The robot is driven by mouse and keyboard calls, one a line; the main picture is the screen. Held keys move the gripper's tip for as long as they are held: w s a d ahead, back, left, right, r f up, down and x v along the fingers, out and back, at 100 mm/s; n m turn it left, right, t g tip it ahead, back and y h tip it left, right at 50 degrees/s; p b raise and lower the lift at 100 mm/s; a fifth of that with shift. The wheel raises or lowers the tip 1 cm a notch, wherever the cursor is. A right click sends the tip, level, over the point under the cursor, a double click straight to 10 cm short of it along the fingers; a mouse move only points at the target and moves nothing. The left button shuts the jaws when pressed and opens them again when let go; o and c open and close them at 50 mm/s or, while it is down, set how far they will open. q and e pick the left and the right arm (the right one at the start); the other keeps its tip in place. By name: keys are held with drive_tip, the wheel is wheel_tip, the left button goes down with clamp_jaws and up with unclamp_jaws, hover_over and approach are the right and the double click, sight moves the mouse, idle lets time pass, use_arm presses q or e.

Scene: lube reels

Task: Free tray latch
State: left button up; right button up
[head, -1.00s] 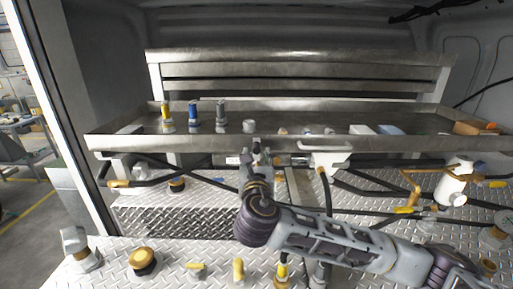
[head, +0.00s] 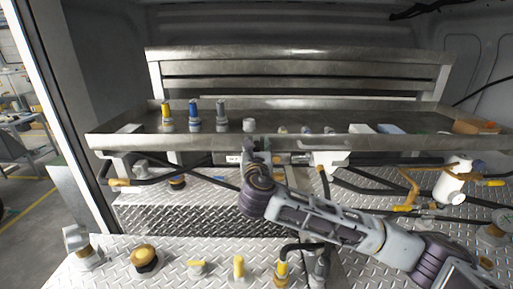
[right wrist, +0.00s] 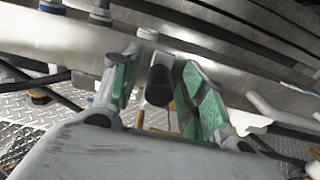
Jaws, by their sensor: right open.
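The long metal tray (head: 340,144) spans the head view, with a rail along its front. My right gripper (head: 258,147) is up against the underside of the front rail, near the middle. In the right wrist view its two green-padded fingers (right wrist: 163,88) are open. A dark cylindrical knob (right wrist: 159,84), which looks like the tray latch, sits between the fingers, with gaps visible on both sides. In the head view the knob is hidden by my gripper; a pale block (head: 235,158) shows just left of it. My left gripper is in no view.
Yellow, blue and grey fittings (head: 194,117) stand on the tray's left. Black hoses (head: 370,190) and a white cylinder (head: 455,182) lie below the tray on the right. The diamond-plate deck (head: 200,262) carries several yellow-topped fittings at the front.

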clamp_jaws()
idle(0.5)
